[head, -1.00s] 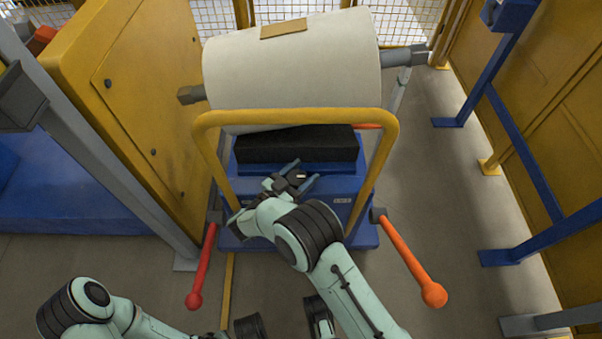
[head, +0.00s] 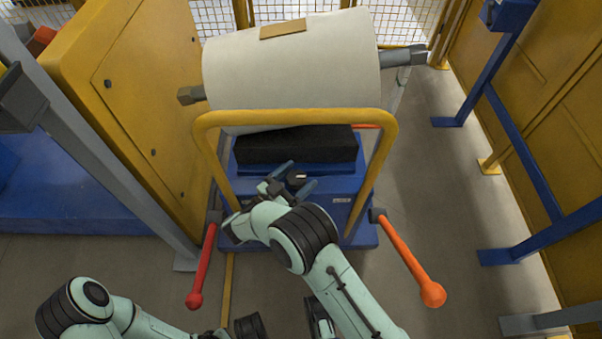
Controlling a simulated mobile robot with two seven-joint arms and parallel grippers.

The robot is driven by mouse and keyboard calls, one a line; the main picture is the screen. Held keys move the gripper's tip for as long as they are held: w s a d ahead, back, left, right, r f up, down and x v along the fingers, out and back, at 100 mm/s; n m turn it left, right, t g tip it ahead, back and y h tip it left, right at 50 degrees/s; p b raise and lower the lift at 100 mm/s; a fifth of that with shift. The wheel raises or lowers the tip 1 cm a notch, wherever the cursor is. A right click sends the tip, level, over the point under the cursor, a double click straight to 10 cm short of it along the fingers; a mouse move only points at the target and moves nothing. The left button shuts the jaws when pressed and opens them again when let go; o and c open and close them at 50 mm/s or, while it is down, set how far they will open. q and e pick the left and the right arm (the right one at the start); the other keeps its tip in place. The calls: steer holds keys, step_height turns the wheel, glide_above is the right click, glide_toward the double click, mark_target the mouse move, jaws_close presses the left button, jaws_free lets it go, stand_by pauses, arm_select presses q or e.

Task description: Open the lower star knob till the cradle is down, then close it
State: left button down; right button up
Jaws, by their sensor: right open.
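In the head view a large white film roll (head: 290,75) lies across the top, above a black padded cradle (head: 300,144) on a blue lift cart (head: 343,186). I cannot make out the lower star knob; my right arm and gripper cover the middle of the cart's front. My right gripper (head: 297,177) is open and empty in front of the blue cart, below the black cradle and inside the yellow handle. Its two blue-grey fingers point up and away.
A yellow handle frame (head: 295,116) arches around the cart. A red lever (head: 203,265) sticks out at the left and an orange lever (head: 412,262) at the right. A yellow machine cabinet (head: 135,110) stands on the left.

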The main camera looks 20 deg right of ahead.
arm_select(q)
steer(key=shift+t, duration=0.8)
steer(key=shift+w+d+r+p, duration=0.15)
steer(key=shift+w+r+p, duration=0.3)
steer(key=shift+w+r, duration=0.4)
steer(key=shift+w+d+r+p, duration=0.1)
steer(key=shift+w+r+p, duration=0.3)
steer(key=shift+w+r, duration=0.45)
arm_select(e)
steer(key=v, duration=1.1)
steer(key=shift+s+a, duration=0.2)
steer(key=shift+a, duration=0.15)
arm_select(q)
steer(key=shift+w+f, duration=0.1)
steer(key=shift+f, duration=0.1)
